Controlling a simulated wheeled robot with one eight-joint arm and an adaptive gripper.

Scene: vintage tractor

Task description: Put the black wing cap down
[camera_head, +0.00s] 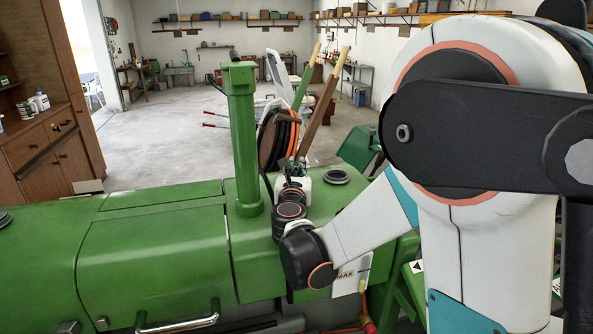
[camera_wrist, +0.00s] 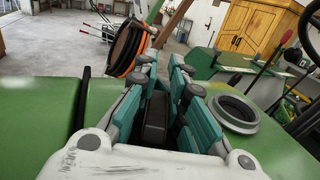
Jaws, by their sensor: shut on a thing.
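My gripper (camera_wrist: 163,82) has its teal fingers closed on a dark block-like piece, the black wing cap (camera_wrist: 155,118), which sits between them in the wrist view. In the head view my gripper (camera_head: 293,183) is low over the green tractor hood (camera_head: 150,245), and the cap is hidden there. I cannot tell whether the cap touches the hood.
A green upright pipe (camera_head: 242,135) stands on the hood left of my gripper. A reel with orange hose (camera_head: 283,135) and long wooden handles (camera_head: 325,95) stand behind it. A wooden cabinet (camera_head: 45,100) is at the far left. The hood left of the pipe is mostly clear.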

